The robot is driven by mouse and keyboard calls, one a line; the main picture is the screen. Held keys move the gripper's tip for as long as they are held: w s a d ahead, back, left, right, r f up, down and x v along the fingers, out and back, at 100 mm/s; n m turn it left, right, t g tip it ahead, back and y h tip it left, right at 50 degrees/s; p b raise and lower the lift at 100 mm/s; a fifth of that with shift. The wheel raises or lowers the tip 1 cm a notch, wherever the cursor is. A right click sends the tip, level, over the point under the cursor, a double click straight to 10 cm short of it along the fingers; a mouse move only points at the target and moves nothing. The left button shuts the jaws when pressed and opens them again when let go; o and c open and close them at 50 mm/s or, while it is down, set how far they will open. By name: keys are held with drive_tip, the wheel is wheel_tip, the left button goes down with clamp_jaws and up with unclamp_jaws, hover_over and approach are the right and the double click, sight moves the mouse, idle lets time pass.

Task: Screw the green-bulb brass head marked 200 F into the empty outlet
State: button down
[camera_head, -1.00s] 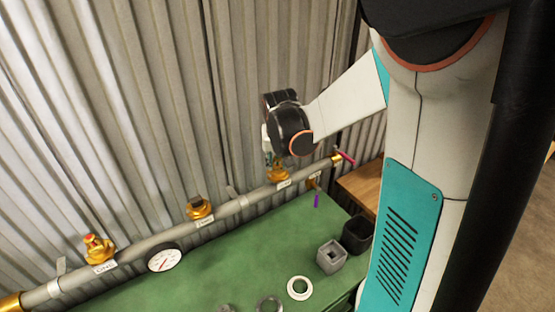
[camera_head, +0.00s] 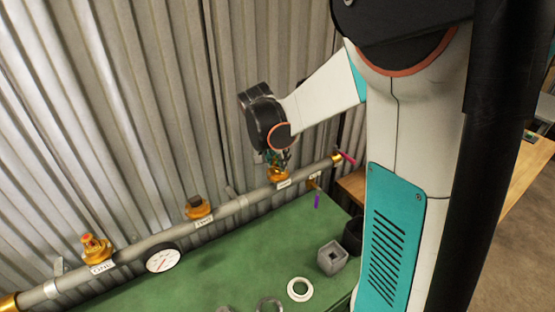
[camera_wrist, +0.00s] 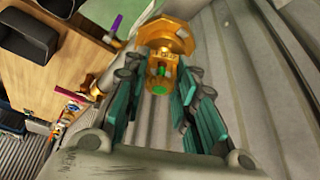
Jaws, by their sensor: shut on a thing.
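The brass head with the green bulb (camera_wrist: 160,72) is between the teal fingers of my gripper (camera_wrist: 162,88) in the wrist view. My gripper is shut on it. The head lines up with a brass octagonal outlet (camera_wrist: 165,36); I cannot tell how far its thread is engaged. In the head view, my gripper (camera_head: 279,157) is right above the rightmost outlet (camera_head: 278,175) on the grey pipe. My wrist and fingers mostly hide the head there. The 200 F marking is not readable.
The pipe (camera_head: 235,207) also carries a middle outlet with a dark top (camera_head: 198,207) and a left outlet with a red-topped head (camera_head: 95,247). A gauge (camera_head: 163,258), white ring (camera_head: 300,289) and grey square holder (camera_head: 332,257) are near the green bench (camera_head: 230,265). Corrugated wall stands close behind.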

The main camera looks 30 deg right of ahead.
drive_tip(key=m+g, duration=0.1)
drive_tip(key=m, duration=0.3)
drive_tip(key=shift+m+g+h+b, duration=0.3)
drive_tip(key=shift+m+g+b, duration=0.05)
drive_tip(key=shift+m+g, duration=0.05)
drive_tip(key=c, duration=1.3)
unclamp_jaws()
drive_tip(key=n+t, duration=0.1)
drive_tip(key=n, duration=0.3)
drive_tip(key=shift+s+t, duration=0.1)
drive_tip(key=shift+t, duration=0.3)
drive_tip(key=n, duration=0.2)
drive_tip(key=n+t+y, duration=0.1)
drive_tip(key=n, duration=0.1)
drive_tip(key=shift+y, duration=0.3)
drive_tip(key=n, duration=0.2)
drive_tip(key=n+t+y, duration=0.1)
drive_tip(key=n, duration=0.2)
drive_tip(key=shift+y+b, duration=0.3)
drive_tip(key=n+y, duration=0.1)
drive_tip(key=n, duration=0.3)
drive_tip(key=shift+y, duration=0.3)
